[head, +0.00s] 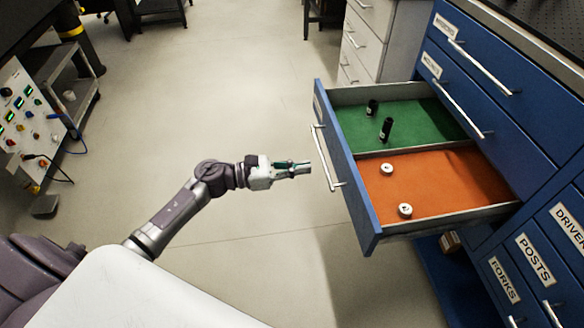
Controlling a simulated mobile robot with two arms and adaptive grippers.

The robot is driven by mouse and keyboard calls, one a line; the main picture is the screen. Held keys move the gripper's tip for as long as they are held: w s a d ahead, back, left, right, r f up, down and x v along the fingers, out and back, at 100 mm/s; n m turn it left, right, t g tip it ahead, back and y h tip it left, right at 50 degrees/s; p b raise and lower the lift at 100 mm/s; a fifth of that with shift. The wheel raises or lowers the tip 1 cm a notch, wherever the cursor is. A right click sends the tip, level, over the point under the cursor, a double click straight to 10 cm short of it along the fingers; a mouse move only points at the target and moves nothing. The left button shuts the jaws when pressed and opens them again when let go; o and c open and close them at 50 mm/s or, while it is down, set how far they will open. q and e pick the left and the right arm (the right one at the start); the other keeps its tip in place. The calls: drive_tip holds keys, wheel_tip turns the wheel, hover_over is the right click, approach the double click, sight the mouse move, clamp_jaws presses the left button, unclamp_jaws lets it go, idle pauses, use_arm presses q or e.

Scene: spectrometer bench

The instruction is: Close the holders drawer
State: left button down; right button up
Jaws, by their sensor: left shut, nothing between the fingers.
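The open drawer (345,165) stands pulled out from the blue cabinet on the right. Its blue front carries a silver bar handle (324,158), and its label is too oblique to read. Inside, a divider splits a green-lined compartment (420,120) holding two black cylinders from an orange-lined one (440,185) holding two small silver round parts. My left gripper (308,168) is shut and empty, just left of the handle, its fingertips pointing at the drawer front with a small gap. My right gripper is not in view.
The blue cabinet (535,130) has other closed drawers, including ones labelled POSTS and FORKS. A white drawer unit (388,40) stands behind the open drawer. An instrument panel (25,110) and a cart are at the left. The floor (240,90) between is clear.

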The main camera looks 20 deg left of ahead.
sight(347, 162)
use_arm(q)
drive_tip(key=x, duration=0.8)
drive_tip(key=shift+w+d, duration=0.3)
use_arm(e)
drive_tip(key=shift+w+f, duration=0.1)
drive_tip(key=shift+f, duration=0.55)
